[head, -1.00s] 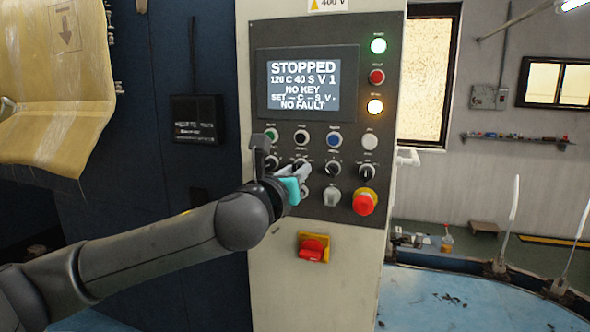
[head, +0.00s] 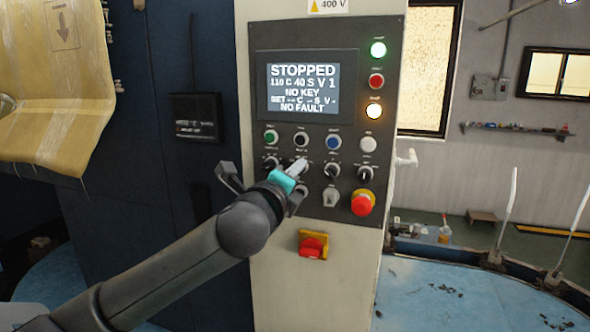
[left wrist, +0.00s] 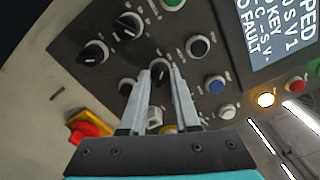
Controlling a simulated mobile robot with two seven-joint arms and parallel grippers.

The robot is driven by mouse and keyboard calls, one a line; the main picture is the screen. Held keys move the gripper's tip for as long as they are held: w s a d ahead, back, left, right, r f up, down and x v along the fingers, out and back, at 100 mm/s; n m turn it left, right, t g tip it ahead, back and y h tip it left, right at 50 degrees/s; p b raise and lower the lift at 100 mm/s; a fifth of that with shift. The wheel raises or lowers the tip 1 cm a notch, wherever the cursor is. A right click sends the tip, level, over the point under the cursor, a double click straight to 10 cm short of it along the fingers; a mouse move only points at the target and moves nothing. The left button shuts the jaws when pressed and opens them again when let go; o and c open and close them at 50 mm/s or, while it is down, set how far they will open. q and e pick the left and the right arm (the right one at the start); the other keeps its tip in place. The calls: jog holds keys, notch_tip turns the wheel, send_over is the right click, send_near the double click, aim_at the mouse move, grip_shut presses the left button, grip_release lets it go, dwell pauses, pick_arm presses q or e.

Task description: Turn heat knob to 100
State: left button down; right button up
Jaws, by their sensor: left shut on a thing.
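The control panel's display (head: 303,88) reads STOPPED, 110 C 40 S V 1, NO KEY, NO FAULT. The knob in my left gripper (head: 298,166) is the second in its row, below the black button (head: 301,138). I take it as the heat knob (left wrist: 160,67), as the C reading changes with it; its label is too small to read. In the left wrist view this small black knob sits between my two grey fingertips, which are shut on it. In the head view the fingers largely hide the knob. My right gripper is not in view.
Other black knobs stand close by, one at the row's left end (left wrist: 128,26) and one to the right (head: 332,170). A red emergency button (head: 362,203) is at lower right. A red switch on yellow (head: 313,245) is below the panel.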

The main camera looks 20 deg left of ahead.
pick_arm(q)
jog(key=shift+n+p, duration=0.4)
jog(key=shift+n, duration=1.2)
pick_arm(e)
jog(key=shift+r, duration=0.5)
pick_arm(q)
jog(key=c, duration=0.6)
grip_release()
jog(key=shift+c, duration=0.2)
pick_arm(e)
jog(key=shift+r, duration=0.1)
